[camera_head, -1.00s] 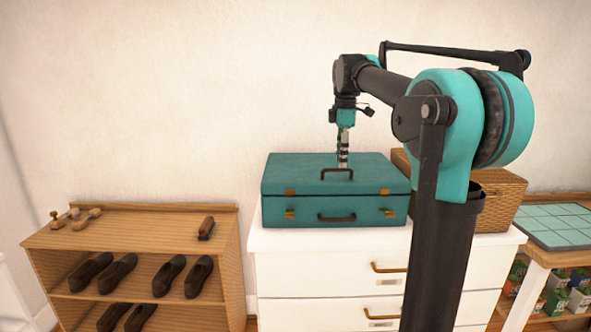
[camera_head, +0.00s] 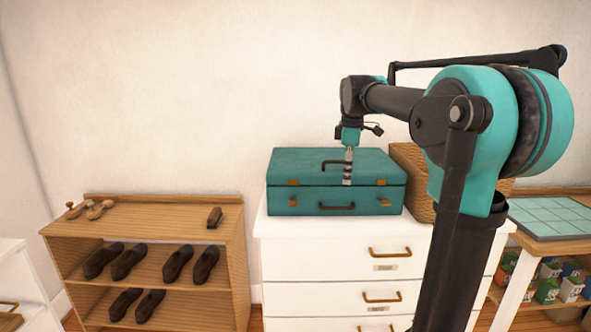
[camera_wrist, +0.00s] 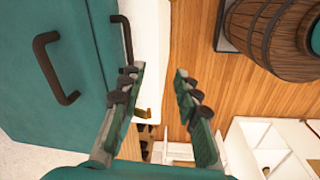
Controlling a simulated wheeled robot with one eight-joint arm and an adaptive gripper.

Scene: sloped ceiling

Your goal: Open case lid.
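The teal case (camera_head: 335,168) sits on the white dresser with its lid shut. Brass latches show on its front, a dark handle (camera_head: 337,206) is on the front face, and another handle (camera_wrist: 57,68) is on the lid's top. My gripper (camera_head: 347,184) points down at the front edge of the lid. In the wrist view my gripper (camera_wrist: 156,74) is open and empty. Its left finger is close to the case's front side and front handle (camera_wrist: 124,38). Whether it touches the case I cannot tell.
The white dresser (camera_head: 340,250) has drawers with brass handles. A wicker box (camera_head: 411,175) stands right of the case, partly behind my arm. A wooden shoe rack (camera_head: 150,212) is at left. A wooden barrel (camera_wrist: 272,37) shows in the wrist view. Open floor (camera_wrist: 190,45) lies before the dresser.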

